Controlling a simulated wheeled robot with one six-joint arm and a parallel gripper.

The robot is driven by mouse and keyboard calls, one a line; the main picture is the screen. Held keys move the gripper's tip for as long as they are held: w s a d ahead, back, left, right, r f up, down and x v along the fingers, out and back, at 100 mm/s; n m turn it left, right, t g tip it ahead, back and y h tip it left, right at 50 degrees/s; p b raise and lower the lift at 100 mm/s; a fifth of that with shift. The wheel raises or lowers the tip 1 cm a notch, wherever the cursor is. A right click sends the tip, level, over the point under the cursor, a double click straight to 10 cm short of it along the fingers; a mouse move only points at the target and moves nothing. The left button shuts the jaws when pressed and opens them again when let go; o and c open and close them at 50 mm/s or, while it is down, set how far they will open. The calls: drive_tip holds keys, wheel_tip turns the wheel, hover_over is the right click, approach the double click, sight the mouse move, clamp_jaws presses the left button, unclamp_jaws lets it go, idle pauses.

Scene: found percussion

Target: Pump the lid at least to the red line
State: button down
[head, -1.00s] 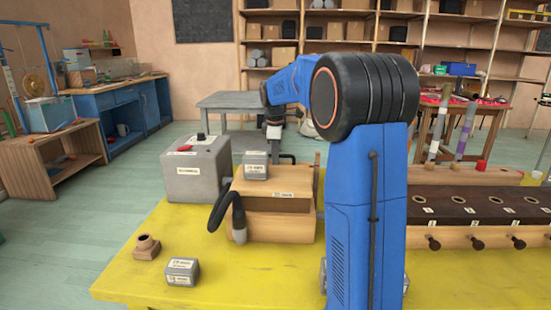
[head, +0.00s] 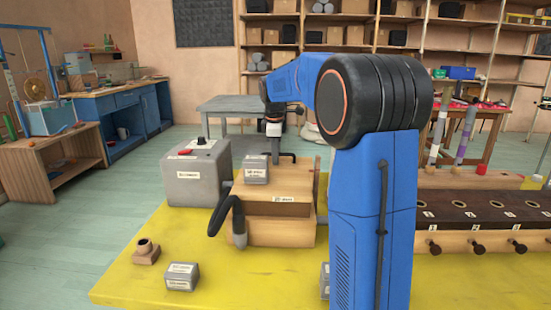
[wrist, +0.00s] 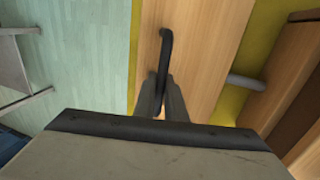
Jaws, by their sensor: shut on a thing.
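The wooden bellows box (head: 278,231) stands on the yellow table, with a labelled wooden lid (head: 295,182) above a dark gap. A grey labelled block (head: 255,170) rests on the lid's left part. My gripper (head: 276,156) is over the back of the box, pointing down. In the wrist view my gripper (wrist: 163,92) is shut on a black handle (wrist: 166,50) above a wooden surface. My own wrist covers the lower part of that view. I cannot make out a red line on the box.
A small wooden socket (head: 146,252) and a grey block (head: 181,277) lie in front.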

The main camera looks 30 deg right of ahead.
drive_tip(key=shift+s+a+r, duration=0.1)
drive_tip(key=shift+s+r, duration=0.05)
drive_tip(key=shift+r, duration=0.2)
drive_tip(key=shift+w+d+f, duration=0.25)
drive_tip(key=shift+w+f, duration=0.15)
drive_tip(key=shift+f, duration=0.25)
drive_tip(key=shift+w+d+f, duration=0.2)
drive_tip(key=shift+w+f, duration=0.05)
drive_tip(key=shift+f, duration=0.1)
drive_tip(key=shift+w+d+f, duration=0.1)
drive_tip(key=shift+w+f, duration=0.05)
drive_tip(key=shift+f, duration=0.15)
